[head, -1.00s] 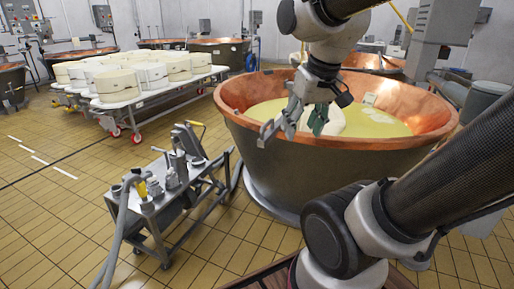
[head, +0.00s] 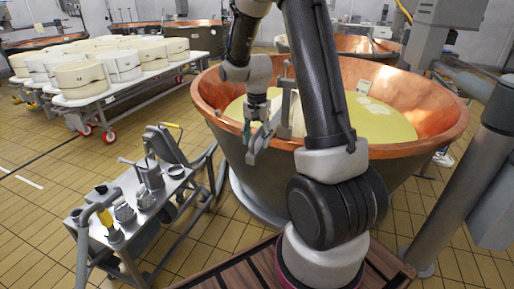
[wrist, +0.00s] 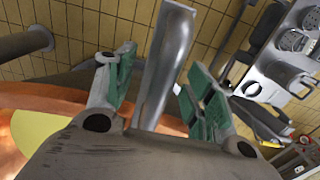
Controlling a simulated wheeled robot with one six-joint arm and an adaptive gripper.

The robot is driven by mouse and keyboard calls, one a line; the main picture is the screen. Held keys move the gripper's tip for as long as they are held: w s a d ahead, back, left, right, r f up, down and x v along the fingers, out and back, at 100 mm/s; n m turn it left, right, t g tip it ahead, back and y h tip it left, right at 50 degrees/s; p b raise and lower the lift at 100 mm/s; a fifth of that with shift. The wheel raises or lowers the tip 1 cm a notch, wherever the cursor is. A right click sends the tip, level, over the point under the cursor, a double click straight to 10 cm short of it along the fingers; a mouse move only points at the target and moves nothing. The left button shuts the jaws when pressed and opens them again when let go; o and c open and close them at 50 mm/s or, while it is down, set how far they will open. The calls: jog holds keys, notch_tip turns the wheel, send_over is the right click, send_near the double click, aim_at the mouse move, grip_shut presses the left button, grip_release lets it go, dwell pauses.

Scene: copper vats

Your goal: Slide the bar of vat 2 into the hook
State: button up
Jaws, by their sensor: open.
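The nearest copper vat (head: 440,132) stands in front of me in the head view, with yellow liquid (head: 385,122) inside. I cannot read a number on it. My gripper (head: 256,132) is at its near left rim, partly mixed with grey metal parts there. In the wrist view my gripper (wrist: 165,95) is open, with green pads on both fingers. A smooth grey metal bar (wrist: 168,60) runs between the pads, with gaps on both sides. Its lower end is hidden behind the gripper body. I cannot clearly make out the hook.
A metal cart (head: 140,205) with fittings and a hose stands left of the vat. A table of white cheese wheels (head: 130,88) is at the back left. A grey post (head: 465,170) stands at the right. Tiled floor (head: 40,230) is open at the left.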

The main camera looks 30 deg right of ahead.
aim_at(257, 146)
notch_tip(257, 146, down, 4)
jog(key=shift+f, duration=0.1)
